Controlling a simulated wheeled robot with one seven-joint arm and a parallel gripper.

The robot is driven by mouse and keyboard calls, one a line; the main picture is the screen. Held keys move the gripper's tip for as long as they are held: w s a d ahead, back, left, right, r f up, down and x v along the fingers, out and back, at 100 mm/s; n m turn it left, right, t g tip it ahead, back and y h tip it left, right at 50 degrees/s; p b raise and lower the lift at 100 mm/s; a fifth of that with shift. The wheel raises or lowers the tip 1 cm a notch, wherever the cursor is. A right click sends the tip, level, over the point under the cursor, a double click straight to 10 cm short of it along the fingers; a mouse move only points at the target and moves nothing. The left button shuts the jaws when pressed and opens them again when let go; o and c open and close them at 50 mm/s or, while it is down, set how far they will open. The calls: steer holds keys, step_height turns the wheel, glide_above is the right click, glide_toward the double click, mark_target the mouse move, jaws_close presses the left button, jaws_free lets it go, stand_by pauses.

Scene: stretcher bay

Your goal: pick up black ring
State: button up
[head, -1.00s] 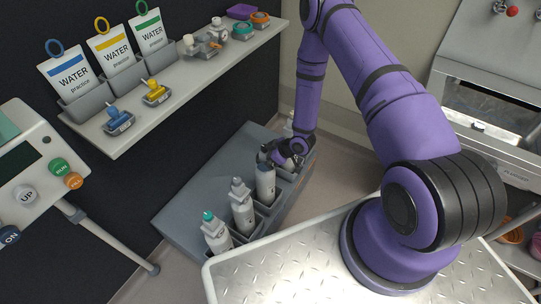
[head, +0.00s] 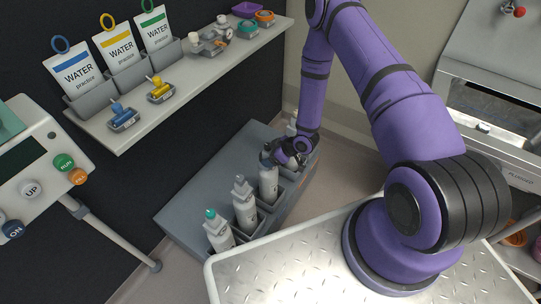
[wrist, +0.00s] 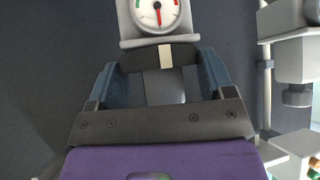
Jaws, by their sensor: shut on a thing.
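In the wrist view a dark band, which looks like the black ring (wrist: 187,53), spans the space between the two blue-grey fingers of my gripper (wrist: 163,66). A pale mark sits at the band's middle. A white dial gauge (wrist: 157,14) with a red needle is just beyond it. In the head view my gripper (head: 284,154) is low over the grey rack, close to the top of a grey bottle (head: 268,185). The ring cannot be made out there, as my wrist and fingers hide it.
The grey rack (head: 190,205) holds several bottles, including one in front (head: 245,205) and one with a teal cap (head: 218,232). A shelf (head: 180,98) with pouches and small fittings runs above left. A tread-plate deck (head: 300,265) lies at the front.

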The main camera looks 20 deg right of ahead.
steer(key=shift+r, duration=4.25)
